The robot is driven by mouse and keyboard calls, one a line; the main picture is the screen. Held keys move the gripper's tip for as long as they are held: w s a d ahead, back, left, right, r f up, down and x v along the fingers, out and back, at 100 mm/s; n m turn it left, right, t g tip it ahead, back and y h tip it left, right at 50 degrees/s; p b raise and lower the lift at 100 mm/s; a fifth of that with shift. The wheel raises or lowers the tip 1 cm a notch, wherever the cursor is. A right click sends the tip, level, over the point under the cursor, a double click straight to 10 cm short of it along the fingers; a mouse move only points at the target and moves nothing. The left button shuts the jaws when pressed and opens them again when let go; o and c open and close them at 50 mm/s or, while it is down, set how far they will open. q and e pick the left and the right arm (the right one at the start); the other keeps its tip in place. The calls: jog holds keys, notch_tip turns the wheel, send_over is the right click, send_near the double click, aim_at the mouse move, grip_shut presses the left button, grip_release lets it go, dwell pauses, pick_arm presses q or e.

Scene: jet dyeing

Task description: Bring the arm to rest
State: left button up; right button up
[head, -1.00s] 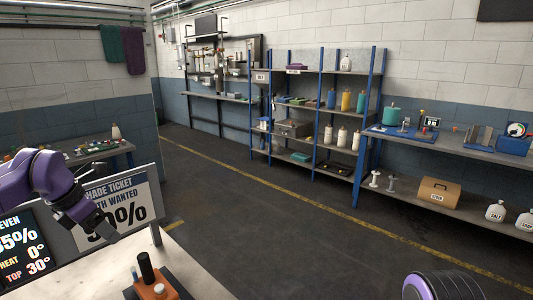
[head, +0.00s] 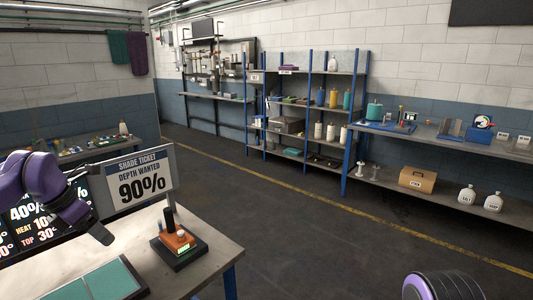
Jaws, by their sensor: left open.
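My left gripper (head: 99,231) comes in from the left on a purple arm and hangs in front of the dark display. Its dark fingers point down and to the right, with nothing seen between them, and it is open. Part of a purple and grey link of my own shows at the bottom right, but no right gripper is in view. The shade ticket sign (head: 137,186) reads "depth wanted 90%" and stands behind the left gripper. An orange device with a black lever (head: 177,239) sits on a dark base on the table, to the right of the gripper and apart from it.
The display (head: 27,222) shows percentages, heat and top values. Blue-framed shelves (head: 309,100) and a side bench (head: 430,139) stand beyond open floor (head: 300,245).

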pick_arm(q)
jog(key=s+d+f+m+t+y+b, duration=0.1)
jog(key=s+d+f+m+y+b, duration=0.2)
jog(key=f, duration=0.8)
jog(key=s+d+f+m+t+y, duration=0.15)
jog(key=f+m, duration=0.35)
jog(key=f, duration=0.6)
jog(key=s+d+f+m+t+y+b, duration=0.1)
jog(key=s+d+f+m+y+b, duration=0.25)
jog(key=f, duration=0.85)
jog(key=s+f+m+g+h+b, duration=0.1)
jog(key=s+f+m, duration=0.4)
jog(key=s, duration=0.8)
jog(key=s+d+f+m+g+h+b, duration=0.1)
jog(key=s+f+m, duration=0.5)
jog(key=s+f, duration=0.6)
jog(key=shift+s+f+g+b, duration=0.2)
jog(key=shift+s+g+b, duration=0.35)
jog(key=shift+g+b, duration=0.35)
pick_arm(e)
notch_tip(320, 180, down, 10)
pick_arm(q)
jog(key=shift+m, duration=0.25)
pick_arm(e)
jog(key=shift+s+a, duration=0.1)
